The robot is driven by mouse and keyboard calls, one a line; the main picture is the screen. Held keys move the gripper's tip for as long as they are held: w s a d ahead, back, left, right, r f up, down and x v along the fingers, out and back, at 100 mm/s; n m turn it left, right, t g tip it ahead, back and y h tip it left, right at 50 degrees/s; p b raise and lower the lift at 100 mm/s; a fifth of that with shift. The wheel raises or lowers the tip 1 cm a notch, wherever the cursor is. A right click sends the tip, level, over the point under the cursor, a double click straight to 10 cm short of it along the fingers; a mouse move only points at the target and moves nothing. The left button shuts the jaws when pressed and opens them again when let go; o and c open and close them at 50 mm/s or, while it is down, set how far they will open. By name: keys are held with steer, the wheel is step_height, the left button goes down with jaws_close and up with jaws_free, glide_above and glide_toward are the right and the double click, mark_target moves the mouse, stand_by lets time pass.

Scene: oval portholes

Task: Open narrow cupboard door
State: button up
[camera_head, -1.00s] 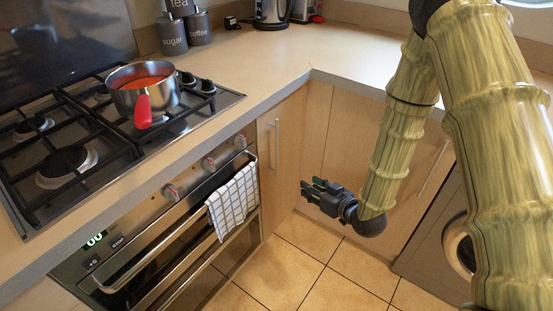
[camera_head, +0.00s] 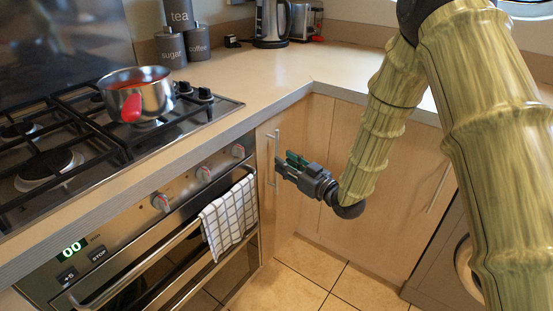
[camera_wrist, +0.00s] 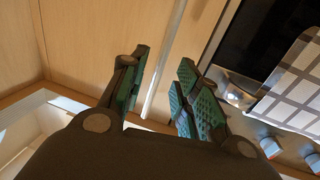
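The narrow cupboard door (camera_head: 265,190) is a pale wood panel between the oven and the corner; it looks closed. Its slim vertical metal handle (camera_head: 276,145) shows beside my fingertips. My gripper (camera_head: 284,164) points left at the handle, level with its lower part. In the wrist view my gripper (camera_wrist: 160,78) is open, with green-padded fingers apart and a pale bar, apparently the handle (camera_wrist: 162,82), running between them. I cannot tell whether either finger touches it.
The oven (camera_head: 150,245) with a checked towel (camera_head: 229,215) stands left of the door. A red-handled pot (camera_head: 150,97) is on the hob above. A wider cupboard door (camera_head: 385,165) lies to the right. Tiled floor (camera_head: 290,280) below is clear.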

steer(key=shift+x, duration=2.35)
jaws_close()
